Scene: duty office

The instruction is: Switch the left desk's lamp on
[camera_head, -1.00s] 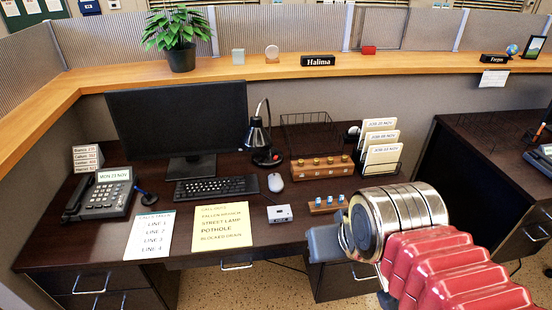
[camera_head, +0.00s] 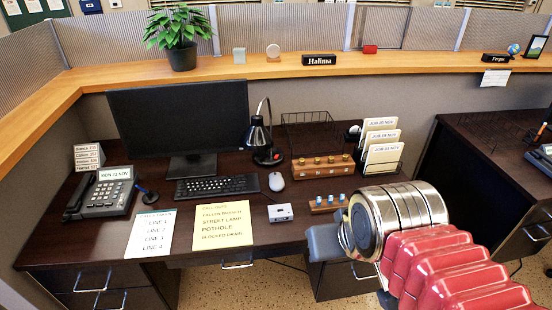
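The left desk (camera_head: 95,235) is dark wood and stands under a name plate "Halima" (camera_head: 319,60). Its black lamp (camera_head: 258,133) stands right of the monitor, with an arched neck and a round base (camera_head: 268,157). I cannot tell a lit bulb or any glow from it. A small white box (camera_head: 280,212) with a dark mark on top lies near the desk's front edge; I cannot tell if it is a switch. My gripper (camera_head: 322,242) is at the desk's front right, apart from the lamp and nearer to me. Its fingers are seen from behind, so their opening is unclear.
A mouse (camera_head: 276,181), keyboard (camera_head: 217,188), a wooden rack with several knobs (camera_head: 322,166) and a smaller one with blue tops (camera_head: 328,203) lie around the lamp. A card holder (camera_head: 382,150) stands at right. A monitor (camera_head: 180,120) and phone (camera_head: 103,195) are at left.

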